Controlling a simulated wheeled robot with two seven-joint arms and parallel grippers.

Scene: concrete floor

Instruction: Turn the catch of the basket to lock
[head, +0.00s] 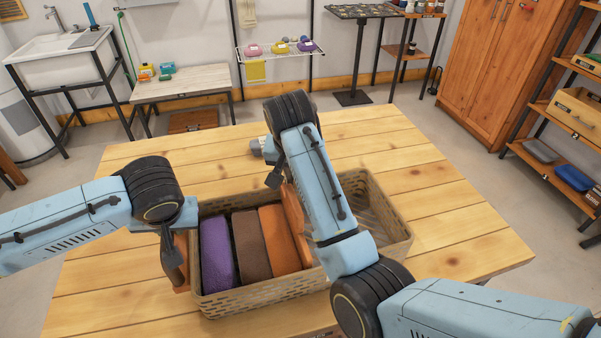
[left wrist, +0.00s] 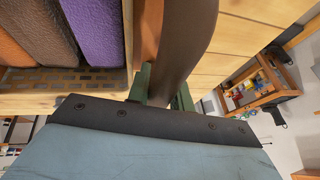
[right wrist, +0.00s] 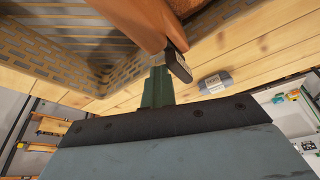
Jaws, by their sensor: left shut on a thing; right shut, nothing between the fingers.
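The basket (head: 400,235) is tan with perforated walls and stands on the wooden table. It holds a purple block (head: 216,250), a brown block (head: 250,243) and an orange block (head: 284,238); its right part looks empty. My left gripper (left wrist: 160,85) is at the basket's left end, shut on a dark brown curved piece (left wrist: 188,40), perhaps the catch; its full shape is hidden. My right gripper (right wrist: 158,88) is shut and empty, over the basket's far side. It is close to an orange-brown piece (right wrist: 140,22) with a dark end; I cannot tell if they touch.
A small grey object (right wrist: 215,82) lies on the table (head: 455,205) beyond the basket. The table is clear to the right and front left. A low bench (head: 180,84), a sink (head: 62,55) and shelves (head: 555,120) stand apart around the room.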

